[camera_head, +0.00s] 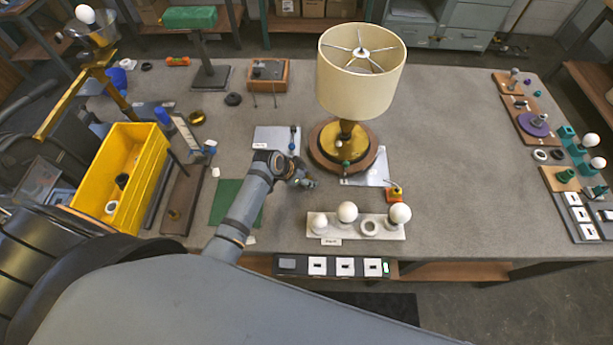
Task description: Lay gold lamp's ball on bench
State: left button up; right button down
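A gold angled lamp (75,106) stands at the left, with a metal bowl-shaped head (91,35) at its top. A white ball (85,14) shows at the head's upper edge; how it is seated is unclear. The grey bench (445,165) fills the middle of the view. My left gripper (303,179) is low over the bench, in front of the shade lamp and far from the white ball. Its fingers are too small to tell open from shut, and I see nothing clearly held. My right gripper is not in view.
A cream-shaded lamp (361,78) on a round base stands at the bench's middle. A white rack (335,238) with several white bulbs lies at the front. A yellow bin (152,160) is at the left. Parts trays crowd the right end; bare bench lies right of the lamp.

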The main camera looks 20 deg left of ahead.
pick_arm(q)
jog(key=shift+r, duration=0.35)
jog(key=v, duration=1.1)
jog(key=shift+s+a+r+b, duration=0.2)
jog(key=shift+s+r+b, duration=0.1)
jog(key=shift+b, duration=0.1)
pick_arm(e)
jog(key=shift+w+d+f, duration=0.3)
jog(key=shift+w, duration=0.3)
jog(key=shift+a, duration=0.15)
